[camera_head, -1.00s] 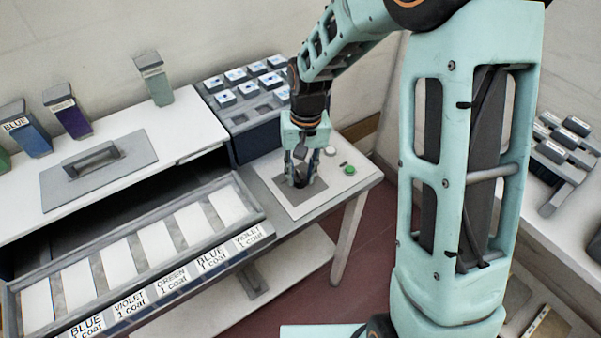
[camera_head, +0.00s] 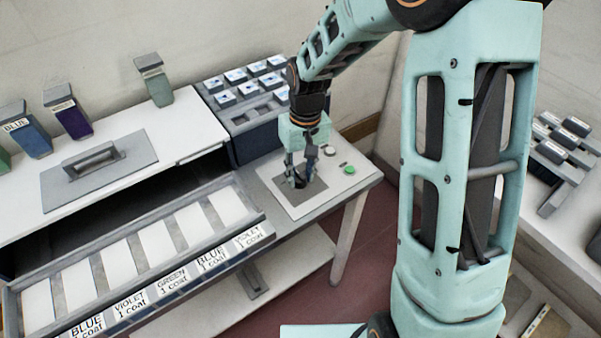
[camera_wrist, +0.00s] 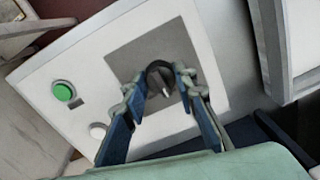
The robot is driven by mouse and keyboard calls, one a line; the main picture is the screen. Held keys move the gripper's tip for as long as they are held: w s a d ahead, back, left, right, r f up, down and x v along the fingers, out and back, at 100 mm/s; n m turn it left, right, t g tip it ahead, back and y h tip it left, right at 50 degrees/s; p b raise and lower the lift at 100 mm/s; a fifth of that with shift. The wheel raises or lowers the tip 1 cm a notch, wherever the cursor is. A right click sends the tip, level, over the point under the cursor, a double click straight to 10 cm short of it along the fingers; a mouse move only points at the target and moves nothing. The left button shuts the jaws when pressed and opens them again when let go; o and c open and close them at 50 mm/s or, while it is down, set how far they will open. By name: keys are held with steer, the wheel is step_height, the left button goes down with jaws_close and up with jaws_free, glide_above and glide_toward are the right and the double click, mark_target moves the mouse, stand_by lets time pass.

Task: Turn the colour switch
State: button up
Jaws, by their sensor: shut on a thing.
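The colour switch (camera_wrist: 160,81) is a dark rotary knob on a grey square plate in the wrist view. Its plate (camera_head: 312,197) shows in the head view on a pale control panel (camera_head: 336,177) at the right end of the table. My gripper (camera_head: 300,179) points down over the plate and is shut on the knob. In the wrist view my gripper (camera_wrist: 161,92) has one finger on each side of the knob. Fingers hide much of the knob in the head view.
A green button (camera_head: 349,170) and a white button (camera_head: 330,151) sit on the panel beside my gripper. A dark rack of small blocks (camera_head: 232,117) stands behind it. An open drawer of white cards (camera_head: 160,246) and coloured containers (camera_head: 72,117) are at the left.

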mark_target(303, 176)
steer(key=o, duration=1.2)
steer(key=shift+c, duration=0.2)
step_height(303, 176, up, 12)
steer(key=shift+w+d, duration=0.15)
steer(key=shift+d, duration=0.2)
